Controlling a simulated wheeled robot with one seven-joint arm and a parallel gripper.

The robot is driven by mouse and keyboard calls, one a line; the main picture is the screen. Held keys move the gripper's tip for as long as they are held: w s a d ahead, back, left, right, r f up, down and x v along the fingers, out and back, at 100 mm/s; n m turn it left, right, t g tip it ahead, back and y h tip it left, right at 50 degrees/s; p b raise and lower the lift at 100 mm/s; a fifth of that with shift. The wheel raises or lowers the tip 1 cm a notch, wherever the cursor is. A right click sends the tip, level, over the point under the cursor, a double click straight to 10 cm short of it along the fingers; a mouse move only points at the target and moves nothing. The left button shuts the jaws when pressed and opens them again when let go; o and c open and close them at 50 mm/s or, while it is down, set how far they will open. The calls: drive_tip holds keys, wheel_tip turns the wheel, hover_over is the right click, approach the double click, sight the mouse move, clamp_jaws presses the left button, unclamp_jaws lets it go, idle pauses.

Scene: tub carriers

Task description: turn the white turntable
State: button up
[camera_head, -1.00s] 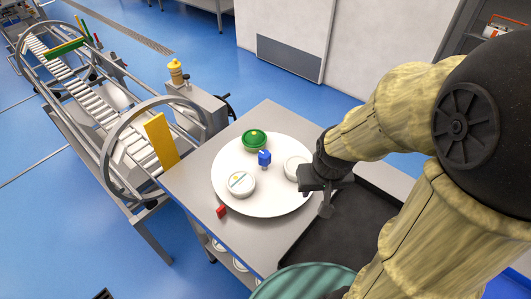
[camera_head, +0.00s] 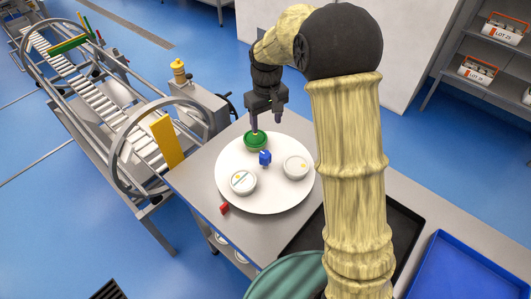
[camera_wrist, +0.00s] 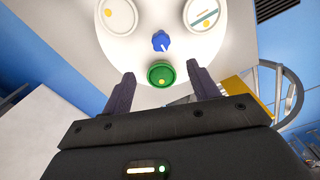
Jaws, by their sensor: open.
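The white turntable (camera_head: 265,203) is a round disc on the grey table. It bears a green tub (camera_head: 254,144) at its back edge, a white tub (camera_head: 243,182) at front left and another white tub (camera_head: 296,167) at right. A blue knob-like piece (camera_head: 265,157) stands near its middle. My gripper (camera_head: 266,122) is open above the back edge of the turntable, close to the green tub. In the wrist view the green tub (camera_wrist: 161,74) shows between and beyond the two open fingers (camera_wrist: 160,82). I cannot tell whether a finger touches it.
A small red piece (camera_head: 224,208) lies at the table's left edge by the turntable. A black tray (camera_head: 392,225) and a blue tray (camera_head: 460,270) are at right, a teal round container (camera_head: 290,278) in front. A roller conveyor with rings (camera_head: 120,140) stands at left.

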sight(266, 155)
drive_tip(key=shift+w+a, duration=0.1)
idle(0.3)
wheel_tip(266, 155, down, 17)
drive_tip(key=p, duration=0.4)
drive_tip(key=shift+f, duration=0.15)
clamp_jaws()
idle(0.3)
